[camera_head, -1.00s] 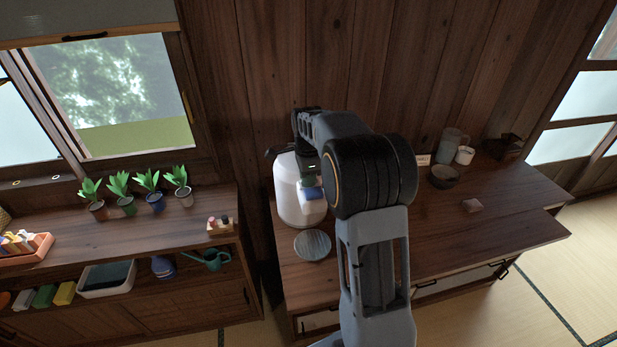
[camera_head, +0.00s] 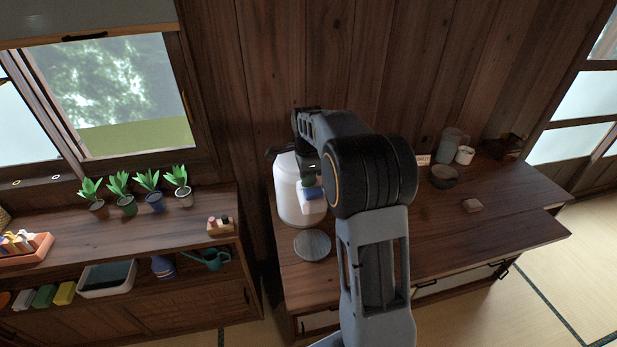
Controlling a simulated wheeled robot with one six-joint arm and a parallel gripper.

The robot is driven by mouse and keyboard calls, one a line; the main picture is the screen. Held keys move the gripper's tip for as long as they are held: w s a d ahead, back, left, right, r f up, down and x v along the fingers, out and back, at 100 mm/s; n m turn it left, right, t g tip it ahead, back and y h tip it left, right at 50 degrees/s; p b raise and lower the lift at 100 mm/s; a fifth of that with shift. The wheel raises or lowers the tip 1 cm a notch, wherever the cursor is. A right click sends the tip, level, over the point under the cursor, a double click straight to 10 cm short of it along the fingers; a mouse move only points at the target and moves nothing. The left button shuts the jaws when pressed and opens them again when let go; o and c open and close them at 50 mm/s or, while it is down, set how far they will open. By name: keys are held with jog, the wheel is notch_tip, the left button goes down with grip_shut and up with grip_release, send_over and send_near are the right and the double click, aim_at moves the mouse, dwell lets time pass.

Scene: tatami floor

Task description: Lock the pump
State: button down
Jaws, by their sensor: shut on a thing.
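The pump is a white rounded air pot (camera_head: 290,190) standing upright at the left end of the wooden counter. A dark handle or lever part (camera_head: 273,153) shows at its upper left, and a small blue-and-white part shows on its right side. My arm reaches over the counter, and my gripper (camera_head: 308,172) is at the pot's top right, shut on a part there. My arm and wrist hide most of the pot's top, so which part is between the fingers cannot be made out.
A round grey mat (camera_head: 312,245) lies before the pot. On the counter's right are a dark bowl (camera_head: 444,177), a glass pitcher (camera_head: 449,146), a white cup (camera_head: 465,155) and a small block (camera_head: 472,205). A shelf with potted plants (camera_head: 150,190) stands left.

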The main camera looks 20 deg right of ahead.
dwell(0.3)
jog(key=c, duration=1.3)
grip_release()
notch_tip(320, 180, up, 14)
jog(key=shift+f, duration=0.1)
jog(key=shift+c, duration=0.2)
